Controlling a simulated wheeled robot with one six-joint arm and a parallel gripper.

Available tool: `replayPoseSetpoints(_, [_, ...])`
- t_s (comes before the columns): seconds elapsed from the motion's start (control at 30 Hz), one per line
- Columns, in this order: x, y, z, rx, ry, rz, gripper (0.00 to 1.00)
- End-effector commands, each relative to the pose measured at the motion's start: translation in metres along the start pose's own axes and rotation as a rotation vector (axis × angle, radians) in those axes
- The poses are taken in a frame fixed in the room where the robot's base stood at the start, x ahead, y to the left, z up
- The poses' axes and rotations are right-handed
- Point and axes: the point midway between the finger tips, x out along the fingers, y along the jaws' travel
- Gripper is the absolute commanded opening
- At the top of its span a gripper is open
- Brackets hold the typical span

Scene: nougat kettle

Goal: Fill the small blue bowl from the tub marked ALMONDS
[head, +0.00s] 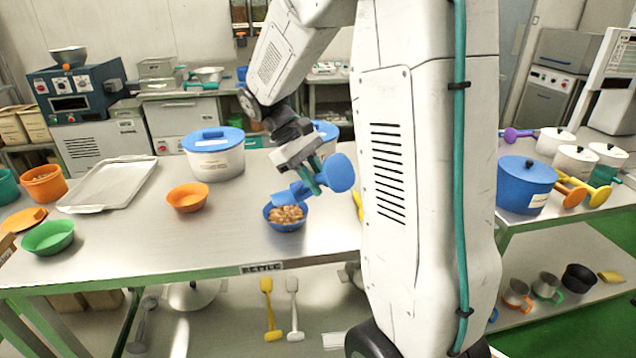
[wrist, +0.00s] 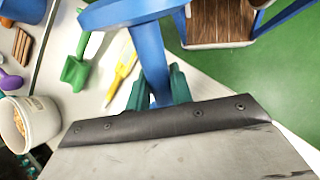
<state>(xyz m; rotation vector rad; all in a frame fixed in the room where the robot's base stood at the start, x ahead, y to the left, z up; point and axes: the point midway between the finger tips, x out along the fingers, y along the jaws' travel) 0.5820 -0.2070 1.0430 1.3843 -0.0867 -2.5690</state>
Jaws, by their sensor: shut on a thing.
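My gripper (head: 312,180) is shut on a blue scoop (head: 341,173), above and slightly right of the small blue bowl. The scoop's round end points right and its other end reaches left over the bowl's rim. In the wrist view the teal fingertips (wrist: 160,90) clasp the blue shaft (wrist: 147,52). The small blue bowl (head: 285,225) stands near the table's front edge, with brown nut-like pieces (head: 287,213) in it. A white tub with a blue lid (head: 213,160) stands behind it to the left; its label is too small to read. Another blue-lidded tub (head: 326,131) is partly hidden behind my gripper.
An orange bowl (head: 187,198), a metal tray (head: 108,187) and a green bowl (head: 48,237) stand to the left. A blue pot (head: 525,186) is on the right table. A green scoop (wrist: 77,70) and a yellow utensil (wrist: 121,78) show in the wrist view.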

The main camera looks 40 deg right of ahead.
Motion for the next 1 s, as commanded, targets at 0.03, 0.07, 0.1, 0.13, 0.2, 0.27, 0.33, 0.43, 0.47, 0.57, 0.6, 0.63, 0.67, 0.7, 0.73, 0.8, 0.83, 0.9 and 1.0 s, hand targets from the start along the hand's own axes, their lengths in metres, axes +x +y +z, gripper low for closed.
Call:
replayPoseSetpoints(0.03, [0.000,0.000,0.001,0.001,0.001,0.000,0.00])
replayPoseSetpoints(0.07, [0.000,0.000,0.001,0.002,0.002,0.000,0.00])
replayPoseSetpoints(0.1, [0.000,0.001,0.001,0.002,0.002,0.000,0.00])
replayPoseSetpoints(0.13, [-0.001,0.001,0.001,0.003,0.006,0.000,0.00])
replayPoseSetpoints(0.2, [-0.003,0.001,0.003,0.010,0.037,0.000,0.00])
replayPoseSetpoints(0.27, [-0.007,0.002,0.007,0.020,0.090,0.000,0.00])
replayPoseSetpoints(0.33, [-0.013,0.003,0.011,0.036,0.171,0.002,0.00])
replayPoseSetpoints(0.43, [-0.021,0.005,0.017,0.060,0.290,0.002,0.00])
replayPoseSetpoints(0.47, [-0.024,0.005,0.019,0.066,0.327,0.002,0.00])
replayPoseSetpoints(0.57, [-0.032,0.007,0.024,0.089,0.444,0.003,0.00])
replayPoseSetpoints(0.6, [-0.035,0.007,0.026,0.096,0.484,0.005,0.00])
replayPoseSetpoints(0.63, [-0.036,0.007,0.027,0.100,0.511,0.004,0.00])
replayPoseSetpoints(0.67, [-0.038,0.008,0.028,0.104,0.533,0.004,0.00])
replayPoseSetpoints(0.7, [-0.039,0.008,0.028,0.108,0.555,0.004,0.00])
replayPoseSetpoints(0.73, [-0.040,0.008,0.029,0.110,0.567,0.004,0.00])
replayPoseSetpoints(0.8, [-0.042,0.008,0.029,0.111,0.581,0.004,0.00])
replayPoseSetpoints(0.83, [-0.042,0.008,0.029,0.111,0.582,0.004,0.00])
replayPoseSetpoints(0.9, [-0.041,0.008,0.028,0.110,0.581,0.004,0.00])
replayPoseSetpoints(1.0, [-0.041,0.008,0.028,0.110,0.580,0.004,0.00])
